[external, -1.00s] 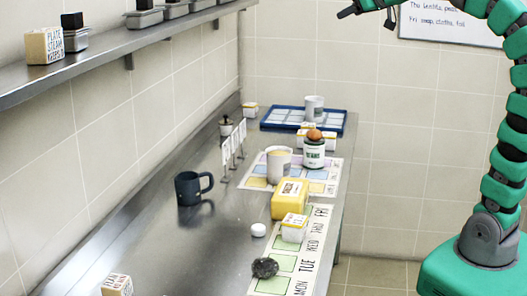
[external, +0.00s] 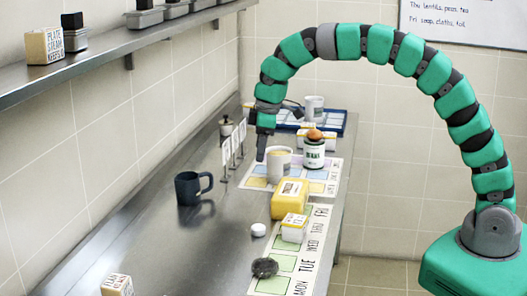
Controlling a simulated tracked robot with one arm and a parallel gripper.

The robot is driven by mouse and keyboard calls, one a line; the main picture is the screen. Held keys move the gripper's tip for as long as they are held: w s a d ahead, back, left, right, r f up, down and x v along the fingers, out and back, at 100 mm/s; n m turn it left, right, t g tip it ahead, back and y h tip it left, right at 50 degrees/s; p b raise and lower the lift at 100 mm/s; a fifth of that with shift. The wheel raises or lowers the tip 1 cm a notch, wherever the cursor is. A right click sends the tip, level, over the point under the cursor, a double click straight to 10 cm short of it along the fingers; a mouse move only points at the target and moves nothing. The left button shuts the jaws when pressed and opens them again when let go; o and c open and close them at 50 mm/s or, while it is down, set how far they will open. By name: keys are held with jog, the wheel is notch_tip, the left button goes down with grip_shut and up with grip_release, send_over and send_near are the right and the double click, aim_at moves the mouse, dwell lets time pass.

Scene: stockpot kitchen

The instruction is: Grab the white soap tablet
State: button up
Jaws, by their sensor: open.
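The white soap tablet (external: 259,230) is a small round white piece lying on the steel counter, left of the weekday strip and in front of the yellow box. My gripper (external: 262,156) points down over the counter farther back, beside the whitish cup with yellow contents (external: 279,166). It is open and well apart from the tablet. Its dark fingers overlap in this view, so the gap between them is hard to see.
A yellow box (external: 289,201), a small white-and-yellow box (external: 294,228) and a dark grey scourer-like lump (external: 265,267) stand near the tablet. A dark mug (external: 192,188) is to the left. Upright cards (external: 232,148) stand near my gripper. The front-left counter is mostly clear.

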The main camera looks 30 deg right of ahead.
jog(key=n+g+h, duration=0.1)
jog(key=n+g, duration=0.1)
send_over(258, 227)
notch_tip(258, 227, down, 7)
jog(key=f, duration=0.5)
jog(key=f+p, duration=0.1)
jog(key=f, duration=0.2)
jog(key=shift+w+a+f, duration=0.2)
jog(key=shift+a+f, duration=0.1)
jog(key=shift+f, duration=0.05)
jog(key=shift+s+d+f+p, duration=0.1)
jog(key=shift+d+f+p, duration=0.05)
jog(key=shift+f, duration=0.7)
jog(key=shift+s+d+f+p, duration=0.1)
jog(key=shift+f+p, duration=0.1)
jog(key=shift+f, duration=0.7)
jog(key=shift+d+f+p, duration=0.15)
jog(key=shift+f, duration=0.7)
jog(key=c, duration=1.1)
